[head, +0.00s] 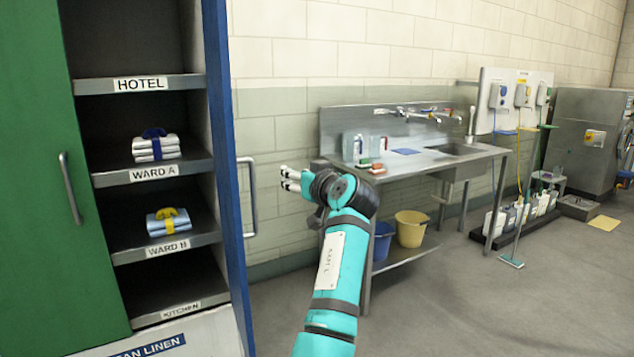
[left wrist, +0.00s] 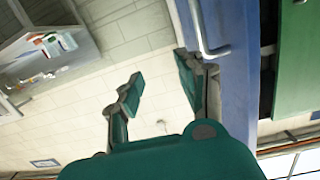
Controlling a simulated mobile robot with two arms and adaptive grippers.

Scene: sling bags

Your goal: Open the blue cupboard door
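The blue door (head: 226,170) shows as a narrow, nearly edge-on upright panel at the right of the cupboard's open shelves. Its metal bar handle (head: 248,197) sticks out to the right. In the left wrist view the blue door (left wrist: 236,85) runs down the right side, with its handle (left wrist: 205,35) near the top. My left gripper (head: 289,180) is just right of the handle, apart from it in the head view. In the left wrist view my left gripper (left wrist: 155,85) has its fingers spread, with nothing between them; one finger is close beside the blue door. My right gripper is not in view.
A green door (head: 50,220) with a handle covers the cupboard's left part. Labelled shelves (head: 150,85) hold folded linen. A steel sink bench (head: 420,160) stands right of my arm, with buckets (head: 411,228) below.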

